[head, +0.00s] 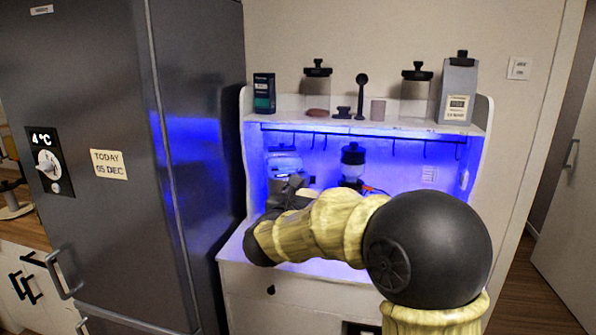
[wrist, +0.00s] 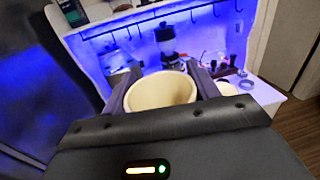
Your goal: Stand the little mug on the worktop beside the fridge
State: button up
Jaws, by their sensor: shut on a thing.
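My gripper (wrist: 161,86) is shut on a cream, round, open-topped mug (wrist: 160,92), its rim facing the wrist camera. A finger lies on each side of it. In the head view my gripper (head: 287,189) is in front of the blue-lit niche, and the mug cannot be made out there. The tall dark grey fridge (head: 95,130) stands left of the white cabinet. A wooden worktop (head: 27,232) shows at the far left, beyond the fridge. The cabinet's white worktop (head: 232,246) lies to the right of the fridge, partly hidden by my arm.
A grinder (head: 352,162) stands at the back of the niche. Small dark items (wrist: 222,68) sit on the cabinet worktop at the right in the wrist view. Jars, a grey bag (head: 458,90) and a dark box (head: 264,93) stand on the upper shelf. Hooks hang below it.

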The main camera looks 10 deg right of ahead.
jog(key=w+d+f+n+t+y, duration=0.1)
jog(key=w+d+f+n+y, duration=0.15)
jog(key=f, duration=1.25)
jog(key=w+d+f+n+t+y, duration=0.1)
jog(key=w+d+f+y, duration=0.2)
jog(key=f, duration=1.1)
jog(key=s+a+f+n+y, duration=0.2)
jog(key=s+a+f+y, duration=0.1)
jog(key=s+f, duration=1.1)
notch_tip(320, 180, down, 3)
jog(key=shift+s+f+n+t+y, duration=0.15)
jog(key=shift+n+t+y, duration=0.15)
jog(key=shift+n+y, duration=0.05)
